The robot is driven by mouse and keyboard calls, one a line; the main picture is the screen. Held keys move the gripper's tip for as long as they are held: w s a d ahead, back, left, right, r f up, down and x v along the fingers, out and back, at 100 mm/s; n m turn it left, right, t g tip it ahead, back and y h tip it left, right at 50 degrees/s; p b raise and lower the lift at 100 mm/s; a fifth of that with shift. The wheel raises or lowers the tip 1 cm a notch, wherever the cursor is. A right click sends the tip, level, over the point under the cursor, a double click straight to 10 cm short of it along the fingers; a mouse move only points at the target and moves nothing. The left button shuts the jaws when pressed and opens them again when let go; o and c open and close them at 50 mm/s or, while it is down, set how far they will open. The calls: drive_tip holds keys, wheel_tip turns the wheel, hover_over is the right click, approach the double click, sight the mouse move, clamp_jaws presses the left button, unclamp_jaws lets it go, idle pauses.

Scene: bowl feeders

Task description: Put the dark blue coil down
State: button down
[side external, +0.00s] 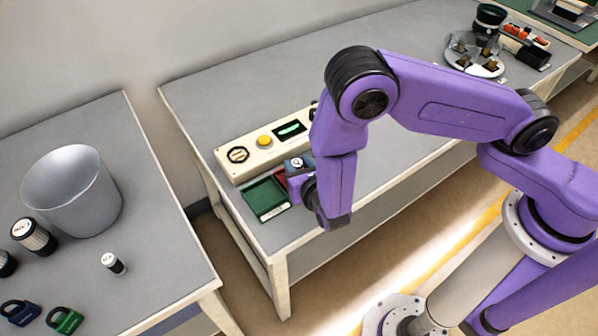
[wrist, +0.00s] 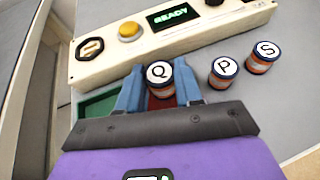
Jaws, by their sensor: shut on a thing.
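The coil marked Q (wrist: 160,82), with a white top, dark blue rim and copper-coloured side, is between the two blue fingers of my gripper (wrist: 159,76) in the wrist view. The fingers are shut on it and it looks upright. In the side view its white top (side external: 297,162) shows just above my gripper (side external: 299,180). It is over or in the red part of a small tray (side external: 283,178); I cannot tell whether it touches the floor there. The green part of the tray (side external: 265,199) is beside it and looks empty.
A cream control panel (side external: 240,160) with a yellow button and a lit READY display stands just behind the tray. Coils marked P (wrist: 223,71) and S (wrist: 263,56) stand to the right in the wrist view. A grey bin (side external: 75,195) and padlocks are on the left table.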

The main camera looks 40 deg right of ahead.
drive_tip(key=shift+f, duration=1.15)
drive_tip(key=shift+f, duration=0.1)
drive_tip(key=c, duration=1)
unclamp_jaws()
drive_tip(key=shift+s+r, duration=0.2)
drive_tip(key=v, duration=1.1)
drive_tip(key=shift+s+a+r, duration=0.1)
drive_tip(key=shift+s+r, duration=0.1)
drive_tip(key=shift+s, duration=0.1)
drive_tip(key=shift+r, duration=0.1)
